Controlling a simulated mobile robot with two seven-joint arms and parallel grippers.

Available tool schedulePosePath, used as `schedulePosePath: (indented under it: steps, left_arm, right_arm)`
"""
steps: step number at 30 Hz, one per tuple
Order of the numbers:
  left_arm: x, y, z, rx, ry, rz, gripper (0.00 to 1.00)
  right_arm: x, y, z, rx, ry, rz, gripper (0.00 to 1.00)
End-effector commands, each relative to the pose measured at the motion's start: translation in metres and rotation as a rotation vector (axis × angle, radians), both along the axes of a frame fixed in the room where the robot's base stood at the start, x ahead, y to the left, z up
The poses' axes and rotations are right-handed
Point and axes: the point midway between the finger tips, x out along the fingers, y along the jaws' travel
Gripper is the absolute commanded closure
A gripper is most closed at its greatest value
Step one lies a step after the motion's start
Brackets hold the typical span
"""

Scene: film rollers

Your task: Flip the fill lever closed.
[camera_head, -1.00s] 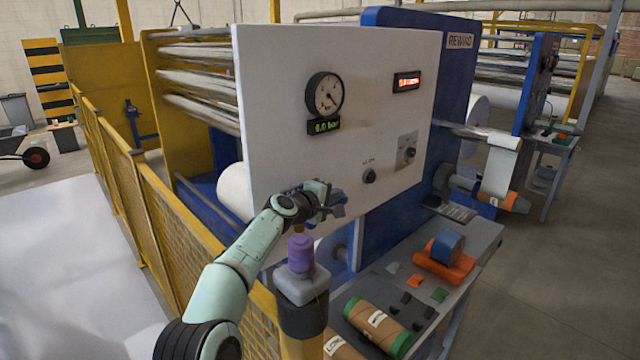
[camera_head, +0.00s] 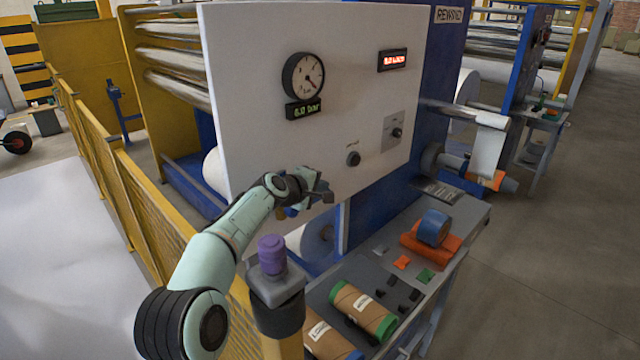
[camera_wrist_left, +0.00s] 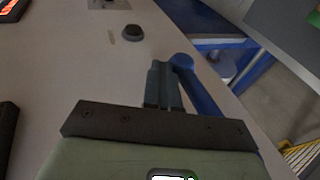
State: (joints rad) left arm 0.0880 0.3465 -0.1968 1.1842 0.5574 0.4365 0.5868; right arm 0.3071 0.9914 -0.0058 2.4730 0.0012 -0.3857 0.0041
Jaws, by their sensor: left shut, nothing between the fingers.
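My left gripper (camera_head: 324,196) is at the lower edge of the white panel (camera_head: 240,110). Its fingers are shut and empty. In the left wrist view, the shut fingertips (camera_wrist_left: 162,82) are beside a blue lever (camera_wrist_left: 197,88) with a rounded end, just to its right. They look very close; I cannot tell whether they touch. In the head view, the lever is mostly hidden behind my gripper, with only a little blue showing. My right gripper is not in view.
The panel carries a pressure gauge (camera_head: 303,76), a red display (camera_head: 394,60) and a black knob (camera_head: 353,158). A purple-topped post (camera_head: 272,254) stands near my forearm. A grey bench (camera_head: 465,225) holds rolls. A yellow fence (camera_head: 135,195) runs along the left.

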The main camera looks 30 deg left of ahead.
Motion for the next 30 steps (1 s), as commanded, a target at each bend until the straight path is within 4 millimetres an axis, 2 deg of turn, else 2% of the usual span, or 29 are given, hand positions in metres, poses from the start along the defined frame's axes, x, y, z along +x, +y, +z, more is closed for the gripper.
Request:
schedulePosePath:
  steps: [8, 13, 24, 30]
  left_arm:
    - [-0.001, 0.001, -0.004, 0.000, 0.007, 0.000, 1.00]
    - [-0.013, 0.002, 0.000, 0.001, 0.007, 0.001, 1.00]
    - [-0.086, 0.006, 0.033, 0.000, 0.001, 0.001, 1.00]
    - [-0.114, 0.008, 0.047, 0.000, 0.000, 0.000, 1.00]
  right_arm:
    - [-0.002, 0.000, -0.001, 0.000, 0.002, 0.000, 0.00]
    - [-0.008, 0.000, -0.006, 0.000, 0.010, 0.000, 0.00]
    - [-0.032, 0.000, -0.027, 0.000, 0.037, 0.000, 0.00]
    - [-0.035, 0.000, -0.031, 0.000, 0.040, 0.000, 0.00]
